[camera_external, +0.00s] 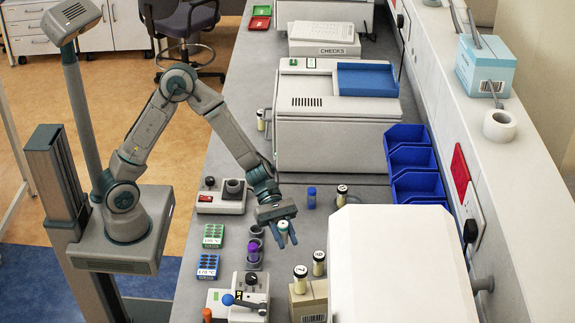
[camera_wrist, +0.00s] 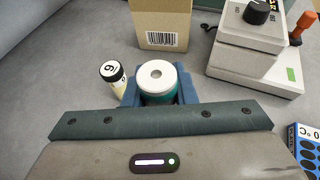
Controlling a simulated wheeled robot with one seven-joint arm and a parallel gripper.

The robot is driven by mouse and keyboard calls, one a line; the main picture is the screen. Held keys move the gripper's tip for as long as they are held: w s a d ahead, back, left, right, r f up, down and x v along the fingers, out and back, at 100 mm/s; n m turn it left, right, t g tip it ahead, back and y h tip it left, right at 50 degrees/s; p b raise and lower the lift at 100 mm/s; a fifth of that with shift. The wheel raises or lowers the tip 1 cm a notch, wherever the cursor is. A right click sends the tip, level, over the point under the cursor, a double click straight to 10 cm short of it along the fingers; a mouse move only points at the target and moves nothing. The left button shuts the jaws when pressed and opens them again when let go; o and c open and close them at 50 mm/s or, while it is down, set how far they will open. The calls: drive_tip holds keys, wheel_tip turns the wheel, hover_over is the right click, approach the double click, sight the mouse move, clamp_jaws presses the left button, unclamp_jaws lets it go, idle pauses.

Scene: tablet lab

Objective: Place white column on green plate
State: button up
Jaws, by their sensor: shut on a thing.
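My gripper (camera_external: 281,238) is shut on the white column (camera_external: 283,227), held above the grey bench. The green plate (camera_external: 213,236), a small block with dark holes and a white temperature label, lies on the bench left of my gripper in the external view. The column is apart from it. The wrist view does not show the green plate.
A blue plate (camera_external: 208,265) lies beside the green one. A black-capped vial (camera_wrist: 112,72) is close to the column. A cardboard box (camera_wrist: 162,22) and a lever device (camera_external: 240,300) stand nearby. A large white cover (camera_external: 400,260) fills the right.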

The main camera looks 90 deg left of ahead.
drive_tip(key=shift+r, duration=0.45)
drive_tip(key=m+g+h+p, duration=0.1)
drive_tip(key=m+g+p, duration=0.2)
drive_tip(key=p, duration=0.4)
hover_over(213, 238)
drive_tip(key=shift+f, duration=3.55)
drive_tip(key=shift+f, duration=0.2)
drive_tip(key=o, duration=1)
drive_tip(key=shift+r, duration=0.2)
